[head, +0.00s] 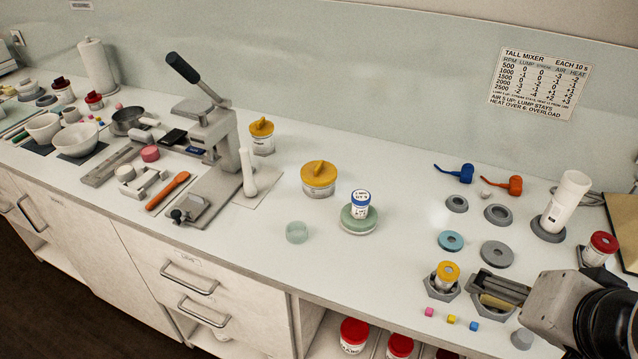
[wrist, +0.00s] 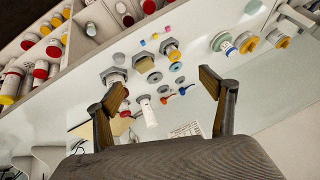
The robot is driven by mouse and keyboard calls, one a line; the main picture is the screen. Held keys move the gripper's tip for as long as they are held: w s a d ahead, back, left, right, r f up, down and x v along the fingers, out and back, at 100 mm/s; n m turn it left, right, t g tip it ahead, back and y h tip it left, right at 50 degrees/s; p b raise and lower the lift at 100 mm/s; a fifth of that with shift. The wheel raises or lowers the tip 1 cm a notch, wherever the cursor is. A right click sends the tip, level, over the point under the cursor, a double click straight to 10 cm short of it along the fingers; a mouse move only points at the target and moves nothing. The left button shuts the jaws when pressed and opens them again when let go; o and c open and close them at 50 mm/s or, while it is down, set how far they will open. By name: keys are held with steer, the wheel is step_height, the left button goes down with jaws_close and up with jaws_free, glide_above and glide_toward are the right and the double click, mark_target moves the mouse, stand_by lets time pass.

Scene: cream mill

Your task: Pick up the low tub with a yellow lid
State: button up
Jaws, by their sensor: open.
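The low tub with a yellow lid (head: 318,178) stands upright on the white counter, right of the grey lever press. It is wide and short, with a white body and a raised grip on its lid. It also shows in the wrist view (wrist: 246,42), well right of and beyond my fingers. My gripper (wrist: 163,83) is open and empty, its two fingers spread wide. In the head view my arm's end is at the lower right, far from the tub.
A blue-lidded jar (head: 360,204) on a green disc (head: 360,220) stands close right of the tub. A taller yellow-lidded jar (head: 262,138) is behind left. A pale green ring (head: 297,232) lies in front. The press (head: 215,145) is left. Counter between the green disc and the blue ring (head: 451,241) is clear.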

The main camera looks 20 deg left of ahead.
steer(key=w+a+r+m+t+y, duration=0.3)
steer(key=w+a+m, duration=0.5)
steer(key=w+a, duration=0.8)
steer(key=m+t+h, duration=0.3)
steer(key=m, duration=1.8)
glide_above(315, 189)
steer(key=s+d, duration=0.2)
step_height(315, 189, down, 16)
steer(key=f+m, duration=0.1)
steer(key=s+a+f+m, duration=0.1)
steer(key=f, duration=0.1)
steer(key=s+f+m, duration=0.1)
steer(key=f, duration=0.1)
steer(key=shift+a+f+m+t+h, duration=0.2)
steer(key=shift+a+m+t+h, duration=0.1)
steer(key=shift+m+h, duration=0.1)
steer(key=shift+s+a+f, duration=0.1)
steer(key=shift+s+f, duration=0.05)
steer(key=shift+f, duration=0.15)
steer(key=shift+x, duration=1.3)
